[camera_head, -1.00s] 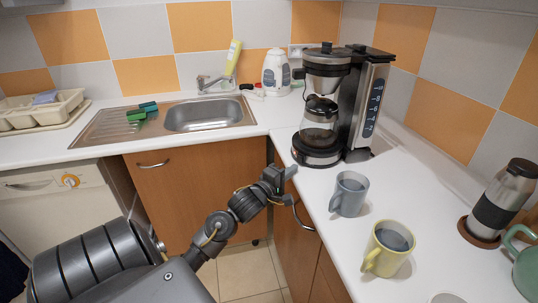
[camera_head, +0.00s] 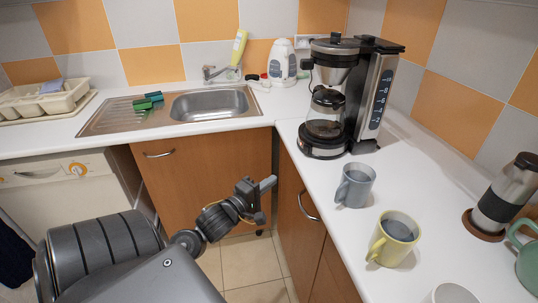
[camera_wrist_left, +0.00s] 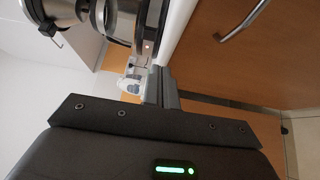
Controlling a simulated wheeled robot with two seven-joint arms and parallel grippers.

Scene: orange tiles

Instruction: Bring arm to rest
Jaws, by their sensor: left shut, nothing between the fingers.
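My left arm comes in from the lower left in the head view. Its gripper (camera_head: 266,186) is shut and empty. It hangs in front of the wooden cupboard, beside the counter edge and below the counter top, touching nothing that I can see. In the left wrist view the closed fingers (camera_wrist_left: 160,88) point away from the camera, with the coffee machine (camera_wrist_left: 118,22) and a cupboard handle around them. My right gripper does not show.
The coffee machine (camera_head: 345,95) stands in the counter corner. A grey-blue mug (camera_head: 355,186) and a yellow mug (camera_head: 393,240), both with dark liquid, stand near the counter edge. A flask (camera_head: 503,198) is at the right. A sink (camera_head: 210,103) is behind. A door handle (camera_head: 307,206) juts out.

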